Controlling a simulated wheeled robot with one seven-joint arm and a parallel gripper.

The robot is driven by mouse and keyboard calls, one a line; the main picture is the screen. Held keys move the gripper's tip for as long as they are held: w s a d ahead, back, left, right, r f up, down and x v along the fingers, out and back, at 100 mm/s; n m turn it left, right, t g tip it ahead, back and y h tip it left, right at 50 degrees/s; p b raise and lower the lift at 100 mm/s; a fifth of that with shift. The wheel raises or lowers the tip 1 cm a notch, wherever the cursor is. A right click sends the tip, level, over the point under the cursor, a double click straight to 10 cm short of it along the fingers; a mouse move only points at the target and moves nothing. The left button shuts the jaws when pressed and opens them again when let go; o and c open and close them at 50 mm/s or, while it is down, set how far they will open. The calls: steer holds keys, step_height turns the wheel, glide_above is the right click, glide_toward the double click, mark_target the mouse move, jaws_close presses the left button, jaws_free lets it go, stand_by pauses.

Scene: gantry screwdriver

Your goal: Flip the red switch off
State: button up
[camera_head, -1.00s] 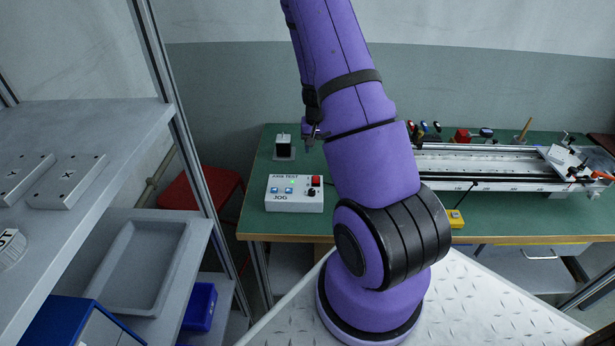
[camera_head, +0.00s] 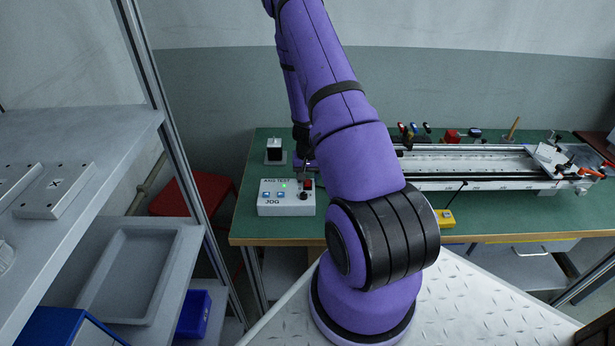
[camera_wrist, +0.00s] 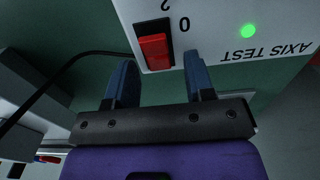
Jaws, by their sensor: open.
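The red switch (camera_wrist: 156,50) sits in a black housing on the white control box, next to a "0" mark, in the wrist view. In the head view the red switch (camera_head: 308,184) is at the top right corner of the white control box (camera_head: 270,209). My gripper (camera_wrist: 158,72) is open, with its two blue-grey fingers apart on either side of the switch's near end. I cannot tell whether they touch the box. A green light (camera_wrist: 248,31) glows on the box. In the head view my gripper (camera_head: 303,173) is small, close to the switch and partly hidden by my arm.
The box stands on a green bench (camera_head: 250,229). A dark cable (camera_wrist: 60,75) runs beside the box. A black-and-white block (camera_head: 275,150) stands behind it. A long gantry rail (camera_head: 470,165) lies to the right. Grey shelves (camera_head: 85,130) stand at the left.

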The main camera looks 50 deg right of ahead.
jaws_close()
